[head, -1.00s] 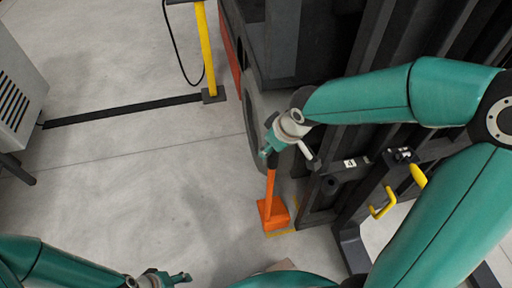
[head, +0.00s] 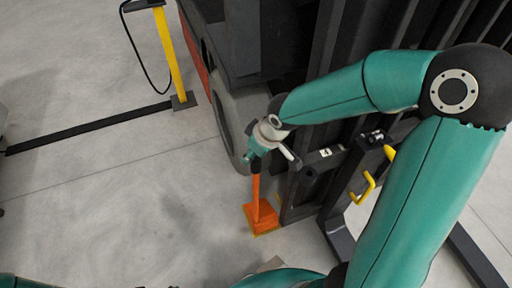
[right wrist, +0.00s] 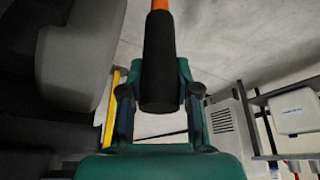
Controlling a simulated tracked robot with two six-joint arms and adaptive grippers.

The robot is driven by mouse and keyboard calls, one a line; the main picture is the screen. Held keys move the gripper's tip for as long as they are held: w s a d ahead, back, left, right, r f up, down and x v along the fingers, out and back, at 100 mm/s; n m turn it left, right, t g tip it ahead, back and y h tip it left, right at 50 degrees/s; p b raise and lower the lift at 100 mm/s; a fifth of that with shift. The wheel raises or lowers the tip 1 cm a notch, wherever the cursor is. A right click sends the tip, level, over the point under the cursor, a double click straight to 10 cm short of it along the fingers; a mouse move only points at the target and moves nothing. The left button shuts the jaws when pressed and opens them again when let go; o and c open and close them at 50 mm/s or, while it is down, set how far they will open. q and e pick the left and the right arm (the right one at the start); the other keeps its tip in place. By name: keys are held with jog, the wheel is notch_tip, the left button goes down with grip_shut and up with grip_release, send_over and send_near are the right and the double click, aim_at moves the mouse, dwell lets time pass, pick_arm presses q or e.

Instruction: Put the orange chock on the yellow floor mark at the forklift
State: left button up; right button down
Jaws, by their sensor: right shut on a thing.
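The orange chock (head: 262,216) has a long handle that rises to my right gripper (head: 254,163). In the right wrist view my right gripper (right wrist: 160,105) is shut on the black grip (right wrist: 160,60) of this handle. The chock's base is at the yellow floor mark (head: 268,235), close beside the forklift (head: 240,110). It covers most of the mark; thin yellow edges show around it. I cannot tell whether the base touches the floor. My left gripper is out of view, apart from perhaps small tips at the bottom edge.
The forklift's dark mast and a yellow handle (head: 365,187) stand right of the chock. A yellow post (head: 170,55) with a black cable stands at the back left, by a black floor strip (head: 90,130). The grey floor left of the chock is clear.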

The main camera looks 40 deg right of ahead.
notch_tip(320, 180, down, 2)
jog(key=shift+w+f+b, duration=0.1)
jog(key=shift+w+b, duration=0.05)
jog(key=shift+b, duration=0.3)
jog(key=shift+d+f, duration=0.15)
jog(key=shift+d, duration=0.05)
jog(key=c, duration=0.8)
grip_release()
jog(key=shift+s+f, duration=0.1)
jog(key=shift+s, duration=0.1)
jog(key=shift+c, duration=0.2)
jog(key=shift+s+r+p, duration=0.15)
jog(key=shift+r+p, duration=0.15)
jog(key=shift+r, duration=0.3)
jog(key=p+v, duration=0.4)
jog(key=v, duration=0.7)
jog(key=shift+f, duration=0.15)
